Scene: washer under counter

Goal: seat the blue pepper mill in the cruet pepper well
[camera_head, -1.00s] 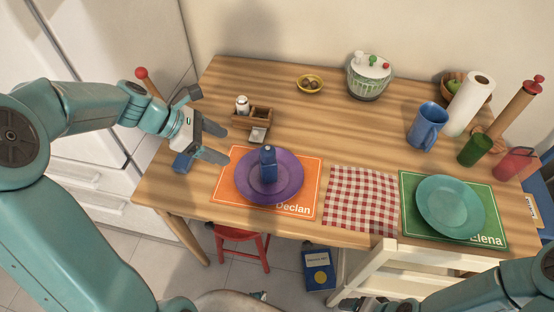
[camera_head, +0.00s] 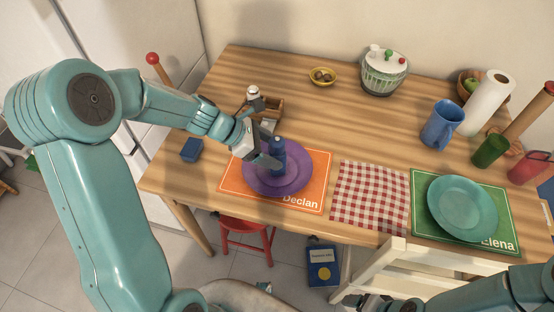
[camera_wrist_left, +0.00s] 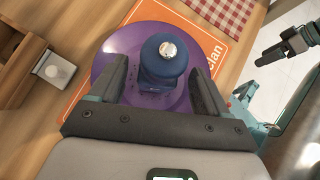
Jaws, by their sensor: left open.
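The blue pepper mill (camera_head: 278,158) stands upright on the purple plate (camera_head: 293,184). My left gripper (camera_head: 272,158) is open at the mill. In the left wrist view the mill (camera_wrist_left: 165,62) stands between the two open fingers (camera_wrist_left: 158,82), with its silver knob toward the camera. I cannot tell whether a finger touches it. The wooden cruet (camera_head: 268,106) is behind the plate, partly hidden by my arm, with a white-topped shaker (camera_head: 253,94) at its left. The cruet's edge also shows in the left wrist view (camera_wrist_left: 12,62).
The plate lies on an orange "Declan" mat (camera_head: 316,182). A small blue block (camera_head: 191,150) is near the left table edge. The table's middle is clear.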

